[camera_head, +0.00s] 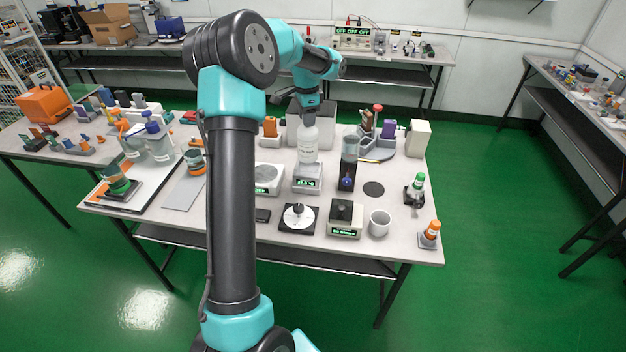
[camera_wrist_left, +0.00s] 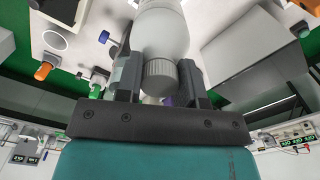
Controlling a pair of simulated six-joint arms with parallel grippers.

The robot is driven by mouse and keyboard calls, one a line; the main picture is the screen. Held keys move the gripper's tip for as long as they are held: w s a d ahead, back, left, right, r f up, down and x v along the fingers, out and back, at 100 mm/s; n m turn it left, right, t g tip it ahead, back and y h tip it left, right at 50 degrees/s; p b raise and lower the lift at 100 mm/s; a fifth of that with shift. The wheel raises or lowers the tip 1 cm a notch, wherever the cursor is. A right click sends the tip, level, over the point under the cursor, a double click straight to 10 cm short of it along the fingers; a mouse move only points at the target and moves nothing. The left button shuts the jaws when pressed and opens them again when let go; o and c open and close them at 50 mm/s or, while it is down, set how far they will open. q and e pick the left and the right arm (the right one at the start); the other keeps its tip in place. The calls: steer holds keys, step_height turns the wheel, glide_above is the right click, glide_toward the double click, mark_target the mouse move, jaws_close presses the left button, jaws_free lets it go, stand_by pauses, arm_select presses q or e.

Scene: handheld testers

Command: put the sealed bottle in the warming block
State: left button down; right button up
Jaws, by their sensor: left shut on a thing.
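In the left wrist view, the bottle's cap (camera_wrist_left: 160,74) and shoulder sit between the two dark fingers of the left gripper (camera_wrist_left: 158,88). The warming block (camera_head: 307,185) is a light grey box with a lit green temperature display. The bottle's base is at or just above its top; I cannot tell whether it is seated. My right gripper is not in view.
A black stand with a clear vessel (camera_head: 349,160) is close right of the block, and a scale (camera_head: 265,178) is close left. A grey box (camera_head: 310,125) stands behind.

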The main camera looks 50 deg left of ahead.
mark_target(307, 130)
arm_select(q)
steer(key=shift+f, duration=2.5)
steer(key=shift+f, duration=2.6)
steer(key=c, duration=0.7)
jaws_free()
steer(key=shift+c, duration=0.2)
step_height(307, 130, up, 12)
steer(key=shift+r, duration=0.1)
